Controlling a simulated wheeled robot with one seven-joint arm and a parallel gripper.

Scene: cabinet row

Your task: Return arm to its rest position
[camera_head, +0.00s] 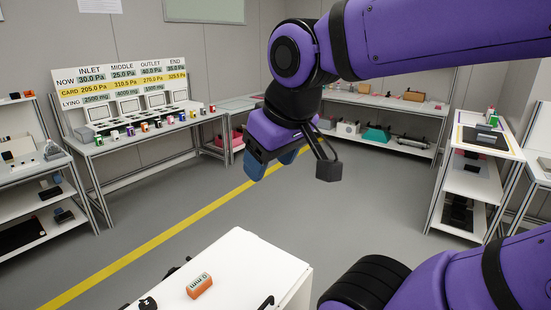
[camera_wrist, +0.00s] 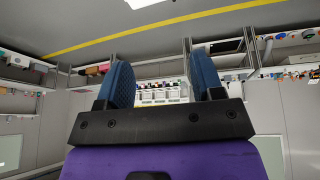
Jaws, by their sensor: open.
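My purple arm reaches in from the right in the head view, and my gripper (camera_head: 275,163) hangs in the air over the open grey floor, above and beyond the white cabinet top. In the wrist view my gripper (camera_wrist: 167,88) shows two blue fingers set wide apart with nothing between them. The gripper is open and touches nothing. Its fingers are seen partly from the side in the head view.
A white top (camera_head: 240,262) with an orange block (camera_head: 199,285) stands near, at the bottom. A table with small jars (camera_head: 157,124) and a sign board (camera_head: 122,77) is at the left. Shelves (camera_head: 470,185) stand right. The floor, with a yellow line (camera_head: 180,232), is clear.

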